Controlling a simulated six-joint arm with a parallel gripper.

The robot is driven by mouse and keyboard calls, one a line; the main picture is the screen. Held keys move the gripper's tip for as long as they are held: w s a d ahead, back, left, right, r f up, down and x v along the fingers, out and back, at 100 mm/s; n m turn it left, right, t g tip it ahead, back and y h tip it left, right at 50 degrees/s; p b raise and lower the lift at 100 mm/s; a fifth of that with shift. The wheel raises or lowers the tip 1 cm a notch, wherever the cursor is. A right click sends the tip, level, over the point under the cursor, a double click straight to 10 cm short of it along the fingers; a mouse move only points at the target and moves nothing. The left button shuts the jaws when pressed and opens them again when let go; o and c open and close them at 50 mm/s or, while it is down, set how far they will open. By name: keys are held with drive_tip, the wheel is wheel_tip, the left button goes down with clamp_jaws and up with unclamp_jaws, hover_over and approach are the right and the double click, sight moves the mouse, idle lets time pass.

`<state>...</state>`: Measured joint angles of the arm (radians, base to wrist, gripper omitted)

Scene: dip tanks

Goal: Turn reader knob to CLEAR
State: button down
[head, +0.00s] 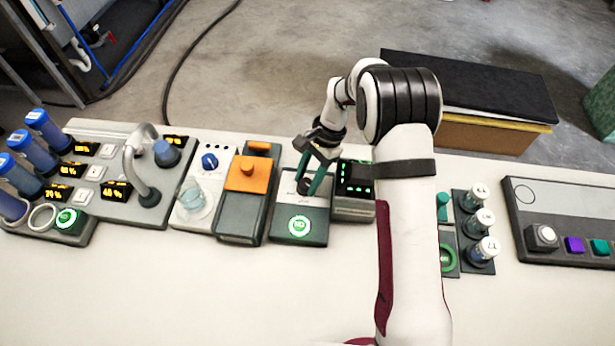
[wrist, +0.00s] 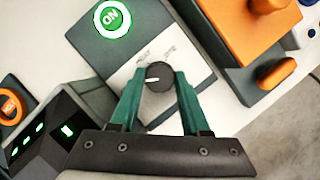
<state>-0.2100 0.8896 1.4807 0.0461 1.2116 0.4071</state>
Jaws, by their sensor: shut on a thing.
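The reader (head: 312,218) is a dark box with a pale top plate and a lit green ON button (head: 299,226); it also shows in the wrist view (wrist: 195,52). Its black round knob (wrist: 158,76) has a white pointer line directed to the left in the wrist view. The plate carries small printed words above the knob, too blurred to read surely. My gripper (wrist: 159,82), with green fingers, is shut on the knob, one finger on each side. In the head view, my gripper (head: 309,182) reaches down onto the reader and partly hides the knob.
An orange-topped unit (head: 249,174) stands close to the reader's left, and a dark box with green lights (head: 354,190) close to its right. A glass beaker (head: 195,199) sits farther left. Capped vials (head: 479,222) stand right of my arm. The front table is clear.

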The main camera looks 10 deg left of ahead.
drive_tip(key=shift+c, duration=1.9)
unclamp_jaws()
drive_tip(key=shift+r, duration=0.1)
drive_tip(key=v, duration=1.5)
drive_tip(key=shift+w+d+r, duration=0.15)
drive_tip(key=shift+d+r, duration=0.1)
